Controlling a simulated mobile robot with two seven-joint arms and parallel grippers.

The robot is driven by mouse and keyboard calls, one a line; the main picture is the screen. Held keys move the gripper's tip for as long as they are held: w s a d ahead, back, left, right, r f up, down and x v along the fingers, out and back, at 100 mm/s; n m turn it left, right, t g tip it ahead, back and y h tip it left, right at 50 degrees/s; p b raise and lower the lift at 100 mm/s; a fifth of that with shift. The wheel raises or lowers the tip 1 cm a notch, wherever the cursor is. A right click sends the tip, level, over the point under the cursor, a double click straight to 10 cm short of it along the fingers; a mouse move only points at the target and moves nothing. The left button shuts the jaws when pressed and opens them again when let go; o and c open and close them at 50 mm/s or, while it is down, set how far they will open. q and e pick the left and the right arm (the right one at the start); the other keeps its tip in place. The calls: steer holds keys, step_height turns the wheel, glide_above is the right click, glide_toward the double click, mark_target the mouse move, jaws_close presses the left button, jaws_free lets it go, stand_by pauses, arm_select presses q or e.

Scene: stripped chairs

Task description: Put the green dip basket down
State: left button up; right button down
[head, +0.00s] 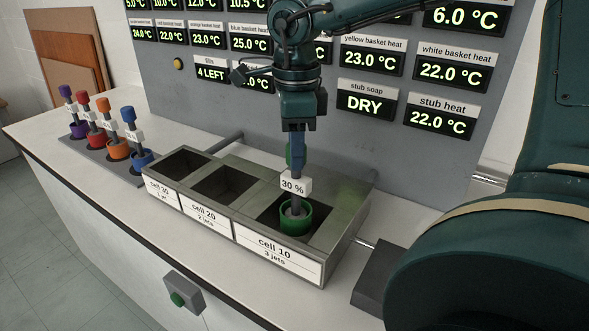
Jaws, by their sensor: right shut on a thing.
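The green dip basket (295,219) is a small green cup on an upright stem with a white "30 %" tag (293,185). It hangs at the mouth of the cell marked "cell 10, 3 jets" (320,262), the largest and rightmost opening of the metal cell block. My right gripper (296,145) is above it, pointing down and shut on the top of its stem. The fingers partly hide the green handle top. Whether the cup touches the cell floor or walls cannot be told. My left gripper is not in view.
Cell 20 (227,168) and cell 30 (168,157) are open and look empty. Purple, red, orange and blue baskets stand in a rack (117,166) at left. A display panel (212,45) rises behind.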

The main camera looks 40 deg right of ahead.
steer(key=shift+f, duration=1.95)
steer(key=shift+f, duration=0.15)
steer(key=c, duration=1.1)
jaws_free()
steer(key=shift+o, duration=0.2)
step_height(320, 180, up, 12)
steer(key=shift+r, duration=0.25)
